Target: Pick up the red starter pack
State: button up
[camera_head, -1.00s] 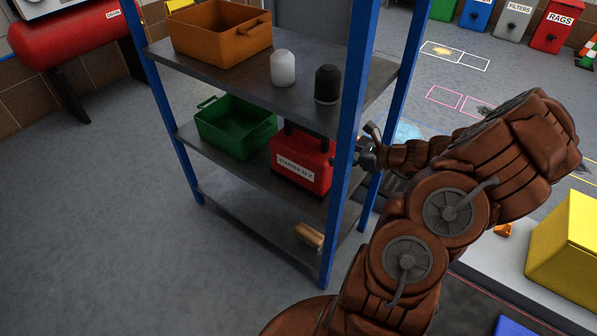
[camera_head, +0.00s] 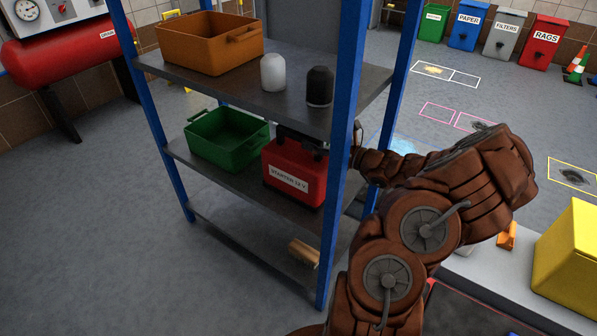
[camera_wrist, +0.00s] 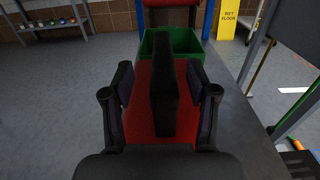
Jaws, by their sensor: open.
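The red starter pack (camera_head: 291,170), labelled "STARTER 12 V", stands upright on the middle shelf (camera_head: 222,181) beside a green crate. In the wrist view its red top (camera_wrist: 147,125) lies below my gripper, with its black handle (camera_wrist: 165,95) rising between the fingers. My gripper (camera_wrist: 162,92) is open, with one finger on each side of the handle and a visible gap on both sides. In the head view the blue shelf post and the pack hide most of my gripper.
The green crate (camera_head: 228,150) stands to the left of the pack. The upper shelf (camera_head: 200,80) is close above, holding an orange crate (camera_head: 210,58), a white container (camera_head: 273,72) and a black container (camera_head: 320,86). A blue post (camera_head: 340,160) stands close to my arm.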

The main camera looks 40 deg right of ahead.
aim_at(303, 135)
jog(key=x, duration=0.3)
jog(key=shift+w+f, duration=0.25)
jog(key=shift+f, duration=0.05)
jog(key=shift+w+a+r, duration=0.1)
jog(key=shift+w, duration=0.6)
grip_shut()
